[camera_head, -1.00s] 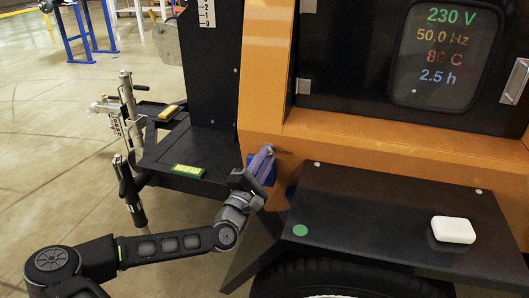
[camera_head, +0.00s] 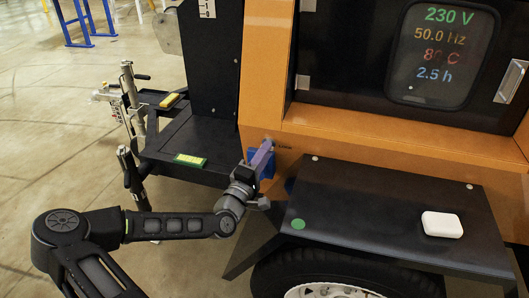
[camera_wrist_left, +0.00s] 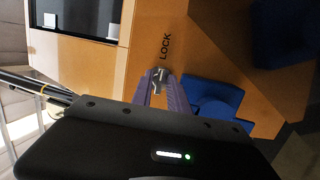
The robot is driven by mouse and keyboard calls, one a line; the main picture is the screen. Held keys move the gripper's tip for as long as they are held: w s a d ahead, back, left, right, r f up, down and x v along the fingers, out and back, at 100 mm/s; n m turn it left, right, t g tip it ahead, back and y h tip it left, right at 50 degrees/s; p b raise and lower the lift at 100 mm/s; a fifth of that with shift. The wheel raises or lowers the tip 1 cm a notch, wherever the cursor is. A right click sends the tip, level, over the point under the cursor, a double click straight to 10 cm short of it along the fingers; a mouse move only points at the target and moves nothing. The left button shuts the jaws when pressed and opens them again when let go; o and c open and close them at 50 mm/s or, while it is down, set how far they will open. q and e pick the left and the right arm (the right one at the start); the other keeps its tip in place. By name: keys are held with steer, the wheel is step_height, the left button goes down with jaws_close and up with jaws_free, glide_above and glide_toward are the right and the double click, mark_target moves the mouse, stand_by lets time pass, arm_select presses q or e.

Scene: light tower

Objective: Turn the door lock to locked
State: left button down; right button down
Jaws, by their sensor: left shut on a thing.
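The door lock (camera_wrist_left: 160,74) is a small silver metal piece on the orange panel, beside the printed word LOCK in the left wrist view. My left gripper (camera_head: 262,156) has purple fingers that reach the lock at the lower left corner of the orange housing. In the left wrist view its fingers (camera_wrist_left: 160,92) are shut on the lock. In the head view the fingers mostly hide the lock, so I cannot tell its exact angle there. My right gripper is not in view.
A blue part (camera_head: 263,170) sits on the orange panel right beside my left fingers. A black fender (camera_head: 370,215) with a white block (camera_head: 442,225) and a green disc (camera_head: 298,225) lies to the right.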

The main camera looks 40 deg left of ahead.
arm_select(q)
steer(key=c, duration=1.5)
jaws_free()
steer(key=shift+p+v, duration=0.55)
steer(key=shift+v, duration=3.35)
